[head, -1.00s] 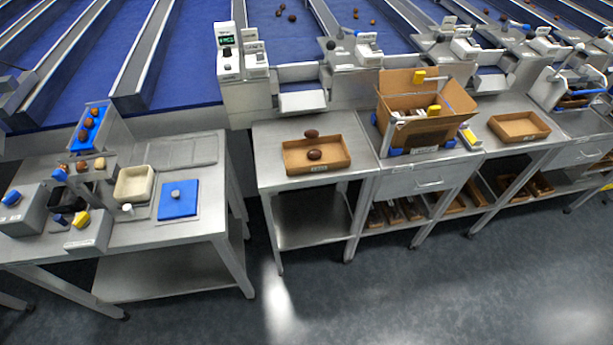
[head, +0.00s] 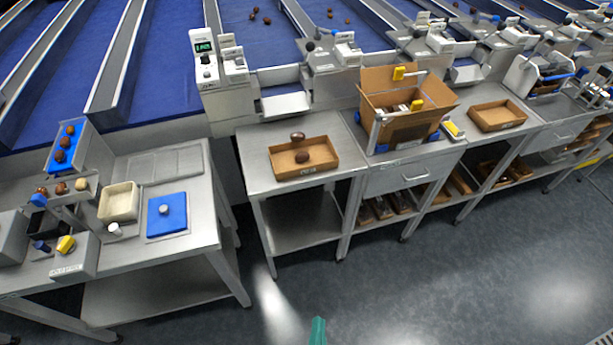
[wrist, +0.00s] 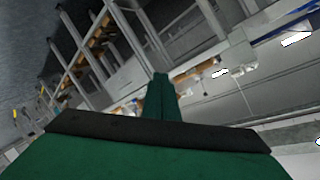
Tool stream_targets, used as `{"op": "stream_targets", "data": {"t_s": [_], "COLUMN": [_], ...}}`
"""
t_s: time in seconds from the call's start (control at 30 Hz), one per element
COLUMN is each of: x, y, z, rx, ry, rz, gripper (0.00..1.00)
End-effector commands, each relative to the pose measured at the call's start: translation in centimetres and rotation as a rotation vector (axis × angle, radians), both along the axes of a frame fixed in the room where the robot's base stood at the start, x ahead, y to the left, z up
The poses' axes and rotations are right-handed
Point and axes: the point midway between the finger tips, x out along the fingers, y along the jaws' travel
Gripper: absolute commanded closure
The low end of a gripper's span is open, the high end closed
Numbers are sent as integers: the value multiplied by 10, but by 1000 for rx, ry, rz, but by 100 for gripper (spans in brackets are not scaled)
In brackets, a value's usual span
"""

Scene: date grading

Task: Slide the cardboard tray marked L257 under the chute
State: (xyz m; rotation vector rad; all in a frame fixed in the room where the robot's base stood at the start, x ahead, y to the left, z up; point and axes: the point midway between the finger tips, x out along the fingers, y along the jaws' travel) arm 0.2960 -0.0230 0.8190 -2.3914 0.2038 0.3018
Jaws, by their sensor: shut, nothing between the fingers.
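A shallow brown cardboard tray (head: 338,157) sits on the steel table below the chute. It holds a brown date (head: 302,157), and a second date (head: 297,136) shows at its back edge. The tray has a small front label, too small to read. The chute (head: 285,104), a pale metal lip, hangs from the machine behind the tray. Another cardboard tray (head: 497,117) lies on the table at the right, looking empty. My gripper (head: 318,331) shows as a green tip at the bottom of the head view, apart from the tables. In the wrist view my gripper (wrist: 162,78) is shut and empty.
An open cardboard box (head: 408,124) in a frame stands right of the near tray. The left bench holds a beige bin (head: 119,187) and a blue pad (head: 167,214). Lower shelves hold more trays. The floor in front (head: 420,270) is clear.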

Motion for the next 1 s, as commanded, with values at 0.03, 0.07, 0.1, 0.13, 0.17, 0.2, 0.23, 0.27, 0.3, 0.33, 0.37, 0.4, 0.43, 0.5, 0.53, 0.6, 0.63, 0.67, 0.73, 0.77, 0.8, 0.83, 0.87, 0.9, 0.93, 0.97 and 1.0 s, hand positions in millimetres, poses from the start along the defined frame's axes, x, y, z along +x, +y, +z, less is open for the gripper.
{"op": "stream_targets", "data": {"t_s": [0.03,0.07,0.1,0.13,0.17,0.2,0.23,0.27,0.3,0.33,0.37,0.4,0.43,0.5,0.53,0.6,0.63,0.67,0.73,0.77,0.8,0.83,0.87,0.9,0.93,0.97,1.0], "x": [19,28,41,51,61,74,84,95,109,120,130,144,155,180,190,212,221,229,245,250,257,261,264,268,270,271,273], "y": [-5,-6,-8,-10,-11,-12,-13,-14,-15,-15,-15,-16,-16,-17,-17,-17,-17,-18,-18,-18,-19,-19,-19,-20,-20,-20,-19], "z": [-6,-10,-15,-18,-20,-23,-23,-24,-24,-23,-22,-19,-16,-7,-2,12,18,24,39,45,52,57,61,66,69,70,73], "rx": [136,225,344,433,521,639,727,817,934,1022,1111,1229,1316,1519,1603,1791,1865,1935,2079,2132,2194,2233,2268,2305,2327,2346,2362], "ry": [-12,-15,-20,-23,-27,-31,-36,-39,-41,-43,-43,-42,-40,-30,-23,0,13,26,61,77,96,110,124,137,148,157,164], "rz": [-43,-67,-96,-116,-135,-158,-174,-188,-204,-214,-222,-231,-234,-240,-239,-229,-224,-217,-199,-193,-184,-177,-172,-164,-161,-159,-155], "gripper": [100,100,100,100,100,100,100,100,100,100,100,100,100,100,100,100,100,100,100,100,100,100,100,100,100,100,100]}}
